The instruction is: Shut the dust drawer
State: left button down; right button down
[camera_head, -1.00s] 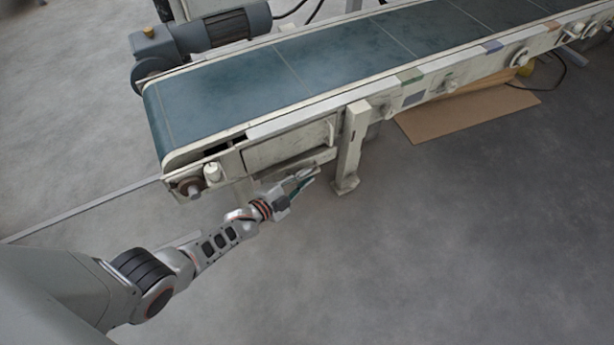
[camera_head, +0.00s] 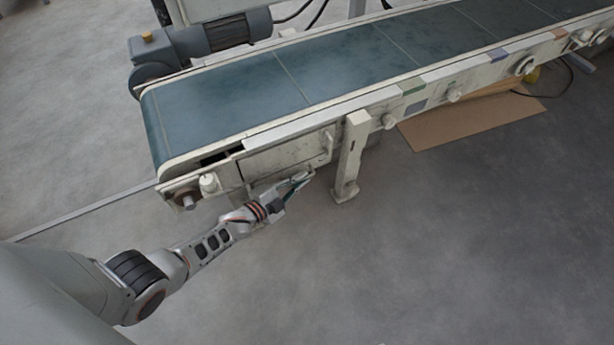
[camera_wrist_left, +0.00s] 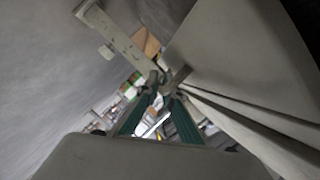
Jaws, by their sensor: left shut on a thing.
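The dust drawer (camera_head: 285,160) shows as a pale, worn front panel low on the near side of the conveyor frame, left of the support leg. A short upright bar stands near its right end. My left gripper (camera_head: 306,177) is at the panel's lower edge, towards its right end. In the left wrist view, the teal fingers (camera_wrist_left: 160,108) close around a small greyish bar (camera_wrist_left: 174,79), apparently the drawer's handle. The exact grip and any remaining gap at the drawer are hard to see. My right gripper is not in view.
The conveyor (camera_head: 240,95) with its blue-green belt runs above the drawer. A support leg (camera_head: 350,158) stands just right of my gripper. Cardboard (camera_head: 470,118) lies beneath the conveyor farther right. The grey floor in front is clear.

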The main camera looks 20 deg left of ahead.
pick_arm(q)
jog(key=shift+w+a+r, duration=0.1)
jog(key=shift+w+a, duration=0.1)
jog(key=shift+a, duration=0.1)
jog(key=c, duration=2.5)
grip_release()
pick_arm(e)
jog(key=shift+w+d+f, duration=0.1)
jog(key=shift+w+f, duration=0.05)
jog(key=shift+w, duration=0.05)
pick_arm(q)
jog(key=shift+s+a, duration=0.1)
jog(key=shift+s, duration=0.35)
jog(key=v, duration=1.1)
jog(key=shift+r, duration=0.15)
